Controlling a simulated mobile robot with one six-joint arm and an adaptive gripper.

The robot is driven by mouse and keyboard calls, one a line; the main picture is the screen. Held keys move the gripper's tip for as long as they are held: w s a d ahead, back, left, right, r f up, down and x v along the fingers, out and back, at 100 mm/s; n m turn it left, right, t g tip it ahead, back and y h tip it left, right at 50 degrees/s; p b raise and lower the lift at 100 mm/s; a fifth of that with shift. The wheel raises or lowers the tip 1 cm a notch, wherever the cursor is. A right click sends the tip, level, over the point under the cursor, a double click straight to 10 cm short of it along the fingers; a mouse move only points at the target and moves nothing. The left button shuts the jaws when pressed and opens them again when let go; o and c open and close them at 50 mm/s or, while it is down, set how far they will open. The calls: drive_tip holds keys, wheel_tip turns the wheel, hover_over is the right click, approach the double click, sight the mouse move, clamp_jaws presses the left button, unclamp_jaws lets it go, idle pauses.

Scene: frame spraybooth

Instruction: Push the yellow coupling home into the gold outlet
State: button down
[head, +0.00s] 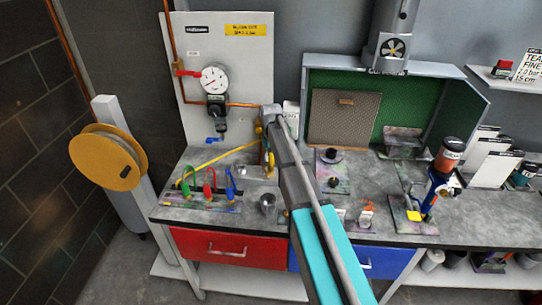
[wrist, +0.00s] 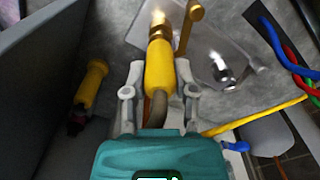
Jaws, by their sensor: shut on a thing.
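In the wrist view, the yellow coupling (wrist: 159,66) is between the fingers of my gripper (wrist: 160,82), which is shut on it. A dark hose (wrist: 158,105) runs from its back end toward my palm. Its front end lines up with the gold outlet (wrist: 158,25) and meets or nearly meets it; I cannot tell how deep it sits. A gold lever (wrist: 191,18) stands just right of the outlet. In the head view, my arm hides most of the gripper, coupling and outlet.
Another yellow cylinder (wrist: 90,84) is left of my gripper in the wrist view. In the head view, a yellow hose (head: 213,157) crosses the bench behind the green, red and blue hooked pieces (head: 209,182). A gauge (head: 214,79) is on the back panel.

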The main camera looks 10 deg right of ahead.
drive_tip(key=shift+f+b, duration=0.65)
drive_tip(key=shift+c, duration=1.7)
unclamp_jaws()
drive_tip(key=shift+r, duration=0.2)
wheel_tip(320, 180, up, 8)
drive_tip(key=p, duration=0.8)
drive_tip(key=shift+s+r+p, duration=0.1)
drive_tip(key=shift+p, duration=0.2)
